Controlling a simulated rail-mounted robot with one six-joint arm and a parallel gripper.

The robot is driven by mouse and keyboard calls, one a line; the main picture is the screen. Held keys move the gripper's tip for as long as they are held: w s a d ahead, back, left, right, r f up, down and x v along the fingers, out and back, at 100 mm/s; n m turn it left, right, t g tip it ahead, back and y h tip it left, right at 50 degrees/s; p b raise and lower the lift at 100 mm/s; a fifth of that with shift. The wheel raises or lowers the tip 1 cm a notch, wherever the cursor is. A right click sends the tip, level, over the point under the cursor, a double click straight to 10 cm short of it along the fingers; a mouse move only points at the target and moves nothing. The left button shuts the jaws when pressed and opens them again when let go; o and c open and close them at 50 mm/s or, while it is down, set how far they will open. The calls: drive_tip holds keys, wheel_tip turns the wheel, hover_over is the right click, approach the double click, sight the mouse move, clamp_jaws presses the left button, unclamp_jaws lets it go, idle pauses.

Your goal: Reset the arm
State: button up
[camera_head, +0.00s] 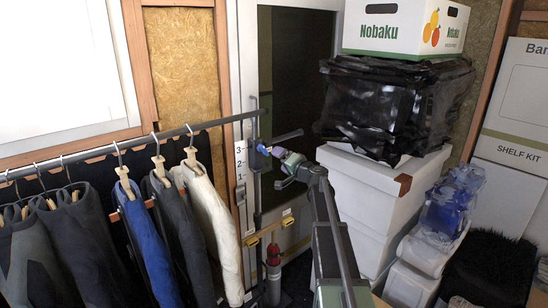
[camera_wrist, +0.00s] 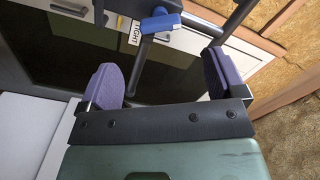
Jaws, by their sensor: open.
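My gripper (camera_head: 277,168) is held up in the middle of the head view, in front of a dark glass panel in a light frame. In the wrist view its two purple finger pads (camera_wrist: 165,76) stand wide apart, with nothing between them touching either pad. My arm rises to it from the bottom of the head view and is bent at the top. A blue-ended dark handle (camera_wrist: 160,22) shows beyond the fingers in the wrist view. I cannot tell its exact distance from them.
A rail (camera_head: 200,127) with hanging garments (camera_head: 150,240) fills the left. White boxes (camera_head: 365,195) with a black-wrapped crate (camera_head: 395,100) and a Nobaku box (camera_head: 405,28) on top stand close at the right. A red cylinder (camera_head: 273,255) stands low near the rail's end.

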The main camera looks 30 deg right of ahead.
idle(0.3)
drive_tip(key=s+a+f+n+g+h+b, duration=0.1)
drive_tip(key=s+a+f+n+g+b, duration=0.2)
drive_tip(key=s+a+f+g, duration=0.2)
drive_tip(key=s+a+f+n+g+h+b, duration=0.2)
drive_tip(key=s+a+f+g, duration=0.4)
drive_tip(key=s+a+f, duration=0.6)
drive_tip(key=s+a+f+n+g+h+b, duration=0.1)
drive_tip(key=s+a+f+n+g+b, duration=0.2)
drive_tip(key=s, duration=1.7)
drive_tip(key=shift+s+a+f+n+g+h+b, duration=0.4)
drive_tip(key=shift+a+f+g, duration=1.3)
drive_tip(key=shift+a+f, duration=2.25)
